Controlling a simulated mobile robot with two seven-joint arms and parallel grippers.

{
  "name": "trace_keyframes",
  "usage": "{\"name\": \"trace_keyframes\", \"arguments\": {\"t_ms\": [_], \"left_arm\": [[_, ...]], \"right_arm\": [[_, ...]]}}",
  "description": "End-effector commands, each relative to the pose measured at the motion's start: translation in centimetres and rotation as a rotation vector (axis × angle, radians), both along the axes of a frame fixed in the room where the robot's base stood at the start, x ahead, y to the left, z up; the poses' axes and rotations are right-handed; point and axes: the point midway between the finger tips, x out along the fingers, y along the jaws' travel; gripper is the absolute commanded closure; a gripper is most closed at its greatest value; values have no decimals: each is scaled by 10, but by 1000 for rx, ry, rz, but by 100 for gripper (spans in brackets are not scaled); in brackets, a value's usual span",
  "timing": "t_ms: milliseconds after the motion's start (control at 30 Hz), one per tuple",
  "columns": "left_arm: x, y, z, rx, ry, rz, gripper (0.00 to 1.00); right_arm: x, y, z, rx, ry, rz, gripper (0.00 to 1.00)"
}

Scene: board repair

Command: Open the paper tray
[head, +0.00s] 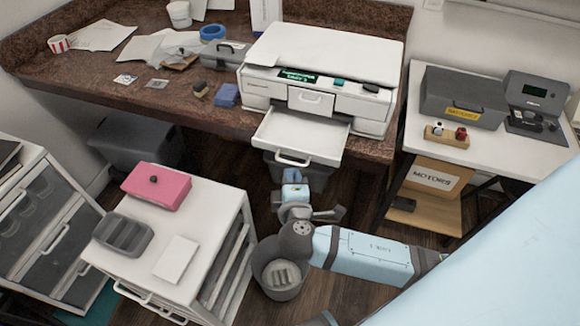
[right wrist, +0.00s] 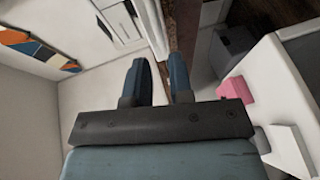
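The white printer (head: 320,65) stands at the right end of the brown desk. Its paper tray (head: 300,132) sticks out from the front, low down, with a handle (head: 293,159) on its front edge. My right gripper (head: 295,180) is just below and in front of the handle. In the right wrist view its two blue fingers stand apart with a gap between them (right wrist: 161,75). No handle can be made out between them. Whether a finger touches the tray cannot be told. My left gripper is out of view.
A white drawer cabinet (head: 225,188) with a pink box (head: 157,186) stands left of my right arm. A side table (head: 420,125) with a grey case (head: 463,97) and a motors box (head: 437,177) is at the right. Floor shows between them.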

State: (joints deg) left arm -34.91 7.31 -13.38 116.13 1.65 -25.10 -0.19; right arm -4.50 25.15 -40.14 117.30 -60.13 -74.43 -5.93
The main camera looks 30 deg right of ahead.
Motion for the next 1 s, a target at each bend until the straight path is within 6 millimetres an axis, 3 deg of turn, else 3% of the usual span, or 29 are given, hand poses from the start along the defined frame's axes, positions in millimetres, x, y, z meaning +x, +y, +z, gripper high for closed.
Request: {"name": "trace_keyframes", "arguments": {"t_ms": [200, 400, 1000], "left_arm": [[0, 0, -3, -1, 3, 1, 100], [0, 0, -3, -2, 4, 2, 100], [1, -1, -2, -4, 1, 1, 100]], "right_arm": [[-43, 21, 8, 2, 2, 1, 79], [-64, 32, 14, 2, 1, 2, 79], [-68, 34, 15, 0, 0, 1, 79]]}}
